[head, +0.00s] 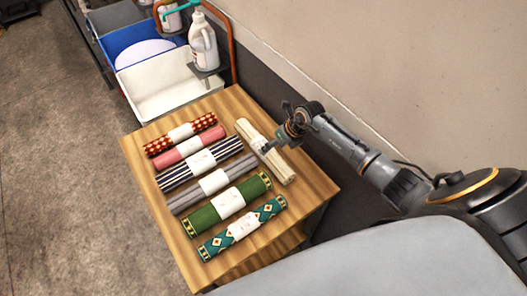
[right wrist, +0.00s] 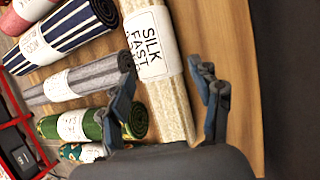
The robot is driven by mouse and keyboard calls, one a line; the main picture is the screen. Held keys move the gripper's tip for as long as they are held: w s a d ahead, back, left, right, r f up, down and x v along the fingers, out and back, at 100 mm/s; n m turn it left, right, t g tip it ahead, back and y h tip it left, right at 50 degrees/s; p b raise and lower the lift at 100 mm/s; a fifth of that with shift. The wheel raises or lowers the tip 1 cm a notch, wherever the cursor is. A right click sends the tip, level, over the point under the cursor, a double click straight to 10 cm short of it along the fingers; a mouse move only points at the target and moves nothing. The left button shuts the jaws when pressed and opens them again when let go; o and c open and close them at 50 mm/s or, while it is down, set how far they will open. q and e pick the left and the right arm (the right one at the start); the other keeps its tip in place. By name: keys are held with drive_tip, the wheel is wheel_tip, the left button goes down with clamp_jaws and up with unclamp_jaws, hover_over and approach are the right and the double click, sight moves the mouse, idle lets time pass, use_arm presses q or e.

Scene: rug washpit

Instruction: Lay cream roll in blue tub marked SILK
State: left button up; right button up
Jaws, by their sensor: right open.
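The cream roll (head: 281,169) lies on the wooden table, to the right of the other rolls. In the right wrist view the cream roll (right wrist: 171,108) has a white band reading "SILK FAST". My right gripper (head: 276,142) is open over the roll's middle. In the right wrist view my right gripper (right wrist: 164,86) has one finger on each side of the roll; I cannot tell if they touch it. The blue tub (head: 128,33) stands beyond the table at the upper left, with a pale oval thing inside. No SILK mark is readable on it. My left gripper is not in view.
Several patterned and plain rolls, including a green roll (head: 227,202) and a grey roll (head: 208,185), lie left of the cream one. A white tub (head: 172,88) and a grey tub (head: 112,16) flank the blue one. A white bottle (head: 203,45) stands near the wall.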

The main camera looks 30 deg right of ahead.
drive_tip(key=b+x, duration=0.3)
drive_tip(key=x, duration=0.2)
drive_tip(key=shift+a+r+b, duration=0.1)
drive_tip(key=shift+b, duration=0.3)
drive_tip(key=shift+s, duration=0.1)
drive_tip(key=shift+r, duration=0.1)
drive_tip(key=c, duration=1.3)
drive_tip(key=shift+c, duration=0.2)
